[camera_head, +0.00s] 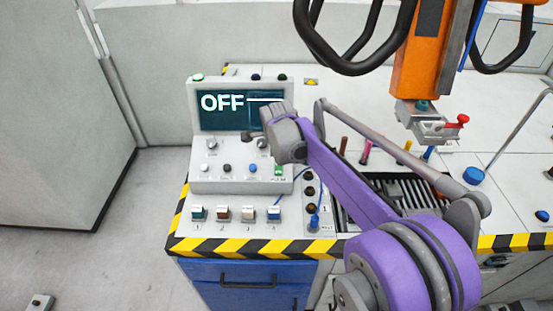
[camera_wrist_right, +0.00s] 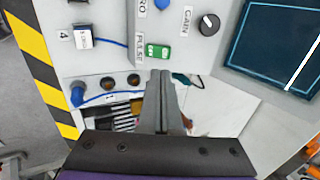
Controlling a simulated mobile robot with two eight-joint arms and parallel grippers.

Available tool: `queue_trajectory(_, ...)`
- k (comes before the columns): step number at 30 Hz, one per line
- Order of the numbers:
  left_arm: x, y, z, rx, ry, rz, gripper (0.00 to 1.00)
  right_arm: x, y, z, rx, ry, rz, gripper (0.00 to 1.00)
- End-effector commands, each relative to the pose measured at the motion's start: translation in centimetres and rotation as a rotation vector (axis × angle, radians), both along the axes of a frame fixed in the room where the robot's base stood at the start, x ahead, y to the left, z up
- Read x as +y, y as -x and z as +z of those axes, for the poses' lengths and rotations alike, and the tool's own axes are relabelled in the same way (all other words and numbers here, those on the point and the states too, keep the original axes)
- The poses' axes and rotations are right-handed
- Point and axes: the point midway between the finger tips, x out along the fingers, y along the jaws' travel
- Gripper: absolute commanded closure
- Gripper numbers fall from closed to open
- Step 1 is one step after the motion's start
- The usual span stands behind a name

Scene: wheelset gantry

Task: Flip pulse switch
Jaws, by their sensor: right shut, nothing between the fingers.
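The pulse switch is a small green rocker (camera_head: 278,170) at the lower right of the grey console's front. It shows larger in the right wrist view (camera_wrist_right: 157,52), beside the PULSE label. The console screen (camera_head: 225,117) reads OFF with a flat white line. My right gripper (camera_head: 248,136) is in front of the screen's lower right part, above the switch and apart from it. In the right wrist view its fingers (camera_wrist_right: 161,74) are together and empty, below and right of the green switch. My left gripper is in neither view.
Console knobs (camera_head: 211,143) and buttons sit near the switch. Several numbered rocker switches (camera_head: 198,213) line the table front. A blue cable plug (camera_head: 314,221) stands right of them. An orange hanging tool (camera_head: 420,65) with black handles is at upper right.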

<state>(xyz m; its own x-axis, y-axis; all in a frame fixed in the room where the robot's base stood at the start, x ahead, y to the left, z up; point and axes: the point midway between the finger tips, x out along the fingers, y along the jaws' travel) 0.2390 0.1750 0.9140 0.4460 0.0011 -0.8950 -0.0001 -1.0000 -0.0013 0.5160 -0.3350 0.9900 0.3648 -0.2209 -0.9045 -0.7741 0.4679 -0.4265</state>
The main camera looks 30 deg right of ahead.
Motion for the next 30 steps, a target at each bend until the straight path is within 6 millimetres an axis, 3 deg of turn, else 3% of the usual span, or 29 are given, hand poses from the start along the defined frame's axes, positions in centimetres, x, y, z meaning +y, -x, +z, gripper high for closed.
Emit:
queue_trajectory(3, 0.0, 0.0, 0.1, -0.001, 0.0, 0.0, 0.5, 0.5, 0.8, 1.9, 0.0, 0.0, 0.0, 1.0)
queue_trajectory(9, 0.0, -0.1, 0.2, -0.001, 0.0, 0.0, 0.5, 0.9, 1.3, 3.3, 0.001, -0.001, 0.0, 1.0)
queue_trajectory(26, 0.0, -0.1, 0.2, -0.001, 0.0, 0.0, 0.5, 0.9, 1.4, 3.4, 0.001, -0.001, 0.001, 1.0)
queue_trajectory(30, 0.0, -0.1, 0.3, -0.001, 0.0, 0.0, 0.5, 1.9, 2.5, 3.5, 0.015, 0.023, 0.088, 1.0)
